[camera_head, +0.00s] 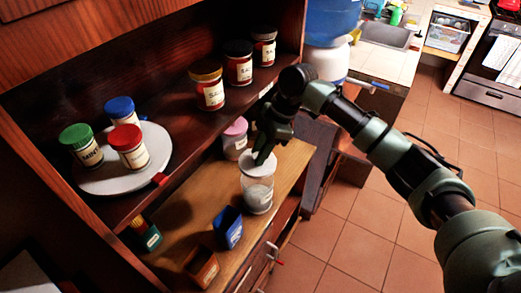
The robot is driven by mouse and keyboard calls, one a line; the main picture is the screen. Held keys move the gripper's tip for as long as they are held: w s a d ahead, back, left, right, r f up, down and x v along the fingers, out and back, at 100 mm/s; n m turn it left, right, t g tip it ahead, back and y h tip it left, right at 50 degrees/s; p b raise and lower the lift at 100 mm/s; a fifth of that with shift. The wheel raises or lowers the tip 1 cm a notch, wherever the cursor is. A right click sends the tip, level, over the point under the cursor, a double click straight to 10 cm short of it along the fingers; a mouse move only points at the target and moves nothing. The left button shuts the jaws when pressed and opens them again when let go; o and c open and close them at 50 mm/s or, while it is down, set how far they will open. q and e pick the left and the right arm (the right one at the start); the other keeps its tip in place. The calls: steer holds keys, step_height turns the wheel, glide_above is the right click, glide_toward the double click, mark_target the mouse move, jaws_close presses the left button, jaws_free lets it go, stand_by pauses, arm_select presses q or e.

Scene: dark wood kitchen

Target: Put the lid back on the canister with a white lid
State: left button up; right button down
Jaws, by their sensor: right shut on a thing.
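A clear canister (257,197) with pale contents stands on the lower wooden counter. A white lid (262,171) is at its mouth, directly over the canister; I cannot tell whether it is fully seated. My right gripper (262,158) reaches down from above and is shut on the white lid, its dark fingers partly covering the lid's back edge. My left gripper is out of view.
A pink-lidded jar (236,139) stands just behind the gripper. A blue container (228,227) and an orange-brown one (201,266) stand in front. The upper shelf (185,107) holds several jars and a white turntable (104,176), close above the counter.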

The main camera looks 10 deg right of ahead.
steer(key=shift+f+b, duration=0.4)
steer(key=shift+f, duration=0.2)
step_height(320, 180, down, 2)
steer(key=shift+s+a+f+b, duration=0.1)
steer(key=shift+f+b, duration=0.05)
steer(key=shift+b, duration=1.1)
steer(key=shift+f, duration=0.9)
steer(key=shift+r+p, duration=0.1)
steer(key=shift+p, duration=0.6)
steer(key=shift+f, duration=0.25)
steer(key=shift+p, duration=0.5)
stand_by(0.3)
steer(key=c, duration=1.1)
jaws_free()
